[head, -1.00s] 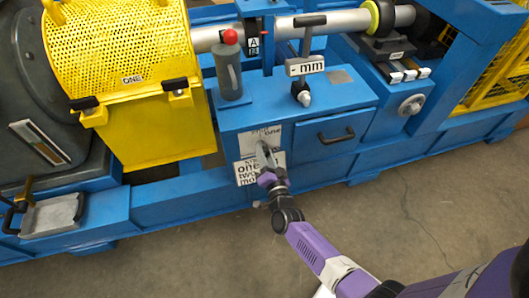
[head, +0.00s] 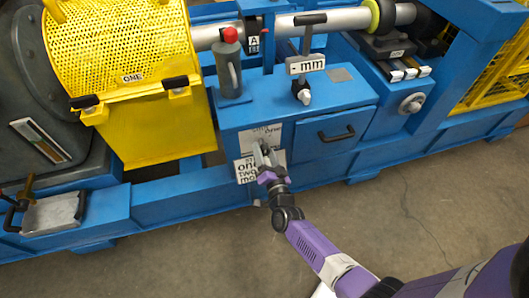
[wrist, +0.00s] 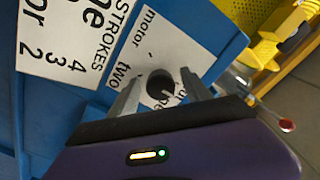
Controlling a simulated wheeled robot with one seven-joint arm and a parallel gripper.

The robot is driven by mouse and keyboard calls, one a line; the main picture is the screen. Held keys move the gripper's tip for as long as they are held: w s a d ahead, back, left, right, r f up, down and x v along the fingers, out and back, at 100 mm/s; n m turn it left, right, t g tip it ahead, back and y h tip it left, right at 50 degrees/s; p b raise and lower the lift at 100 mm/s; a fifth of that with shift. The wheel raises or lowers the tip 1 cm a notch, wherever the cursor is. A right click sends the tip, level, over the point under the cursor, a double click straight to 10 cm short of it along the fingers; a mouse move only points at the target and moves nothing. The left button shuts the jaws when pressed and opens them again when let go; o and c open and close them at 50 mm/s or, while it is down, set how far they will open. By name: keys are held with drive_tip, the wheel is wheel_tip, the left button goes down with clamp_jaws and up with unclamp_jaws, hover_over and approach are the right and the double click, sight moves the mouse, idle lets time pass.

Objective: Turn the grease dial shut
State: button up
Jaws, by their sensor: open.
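In the wrist view a dark round dial (wrist: 160,84) sits on a white lettered plate (wrist: 144,48) on the blue housing. My gripper (wrist: 161,91) is open, with one finger on either side of the dial. I cannot tell whether the fingers touch it. In the head view my gripper (head: 264,152) is at the lettered plate (head: 262,136) on the front of the blue cabinet, and it hides the dial there.
A second lettered plate (head: 246,171) is just below. A drawer with a black handle (head: 336,135) is to the right. A grey cylinder with a red knob (head: 230,35) and a "mm" sign (head: 305,64) stand above. A yellow guard (head: 150,130) is at left. The floor in front is open.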

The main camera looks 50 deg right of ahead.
drive_tip(key=v, duration=0.7)
drive_tip(key=shift+s+a+p, duration=0.25)
drive_tip(key=shift+s+p, duration=0.1)
drive_tip(key=shift+p, duration=0.1)
